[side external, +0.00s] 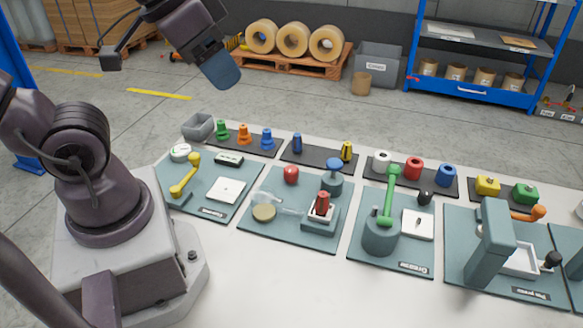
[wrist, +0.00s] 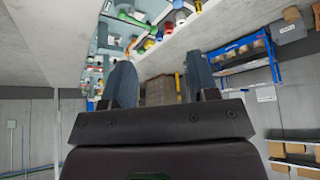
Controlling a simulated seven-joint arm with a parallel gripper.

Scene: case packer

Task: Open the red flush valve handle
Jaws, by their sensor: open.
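A red upright handle (side external: 322,204) stands on a grey-white block on the second teal panel (side external: 262,237) from the left. It looks like the flush valve handle, but its label cannot be read. My gripper (side external: 226,76) is high above and behind the bench, far from the handle. In the wrist view my gripper (wrist: 160,82) shows two separated fingers with nothing between them. The red handle cannot be made out for certain in the wrist view.
On the same panel are a red ball knob (side external: 291,175), a blue-topped knob (side external: 334,166) and a clear pipe (side external: 278,203). A tall green lever (side external: 391,195) stands to the right. A yellow lever (side external: 187,177) is on the left panel. The air above the bench is open.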

